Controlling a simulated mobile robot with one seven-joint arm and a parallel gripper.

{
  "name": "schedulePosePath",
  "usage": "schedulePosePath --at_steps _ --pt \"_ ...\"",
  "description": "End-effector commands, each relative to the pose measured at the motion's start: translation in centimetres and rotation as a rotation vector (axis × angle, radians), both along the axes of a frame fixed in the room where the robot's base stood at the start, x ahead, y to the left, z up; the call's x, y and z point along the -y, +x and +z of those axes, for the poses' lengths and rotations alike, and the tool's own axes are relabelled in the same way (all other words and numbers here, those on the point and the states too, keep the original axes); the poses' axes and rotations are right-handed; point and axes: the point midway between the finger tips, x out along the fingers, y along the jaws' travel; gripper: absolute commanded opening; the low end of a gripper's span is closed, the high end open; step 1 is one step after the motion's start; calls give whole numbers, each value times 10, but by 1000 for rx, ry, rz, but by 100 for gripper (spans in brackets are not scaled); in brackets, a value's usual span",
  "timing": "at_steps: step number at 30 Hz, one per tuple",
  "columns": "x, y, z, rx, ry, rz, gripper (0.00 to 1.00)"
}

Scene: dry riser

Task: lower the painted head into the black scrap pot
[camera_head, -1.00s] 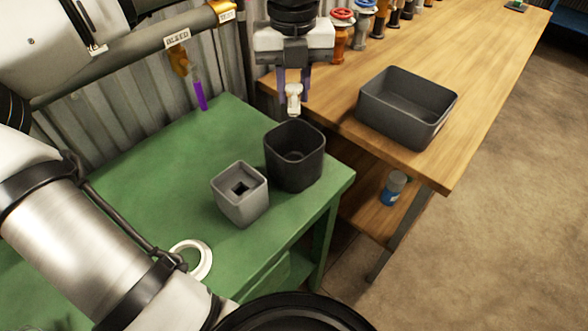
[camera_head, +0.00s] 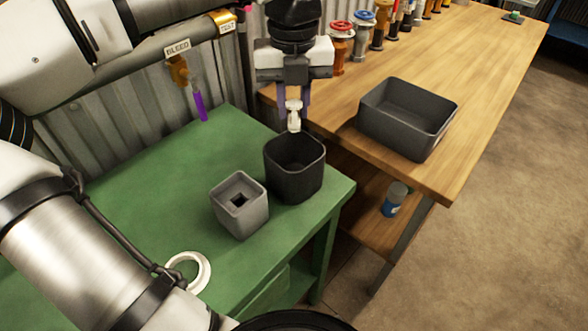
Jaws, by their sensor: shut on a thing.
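My gripper (camera_head: 292,108) is shut on the painted head (camera_head: 294,116), a small white piece with a rounded top and narrower lower end. It hangs upright between the fingers, just above the far rim of the black scrap pot (camera_head: 299,180).
A grey pot (camera_head: 241,210) with a square hole stands left of the black pot. A white ring (camera_head: 188,271) lies on the green table. A dark grey bin (camera_head: 405,125) and several coloured valves (camera_head: 341,45) stand on the wooden bench (camera_head: 480,75). A purple tube (camera_head: 200,106) hangs at left.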

Motion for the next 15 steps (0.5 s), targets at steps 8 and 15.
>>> schedulePosePath --at_steps 8,15 --pt "0 0 -14 -1 0 0 0" --pt "0 0 -26 -1 1 0 0"
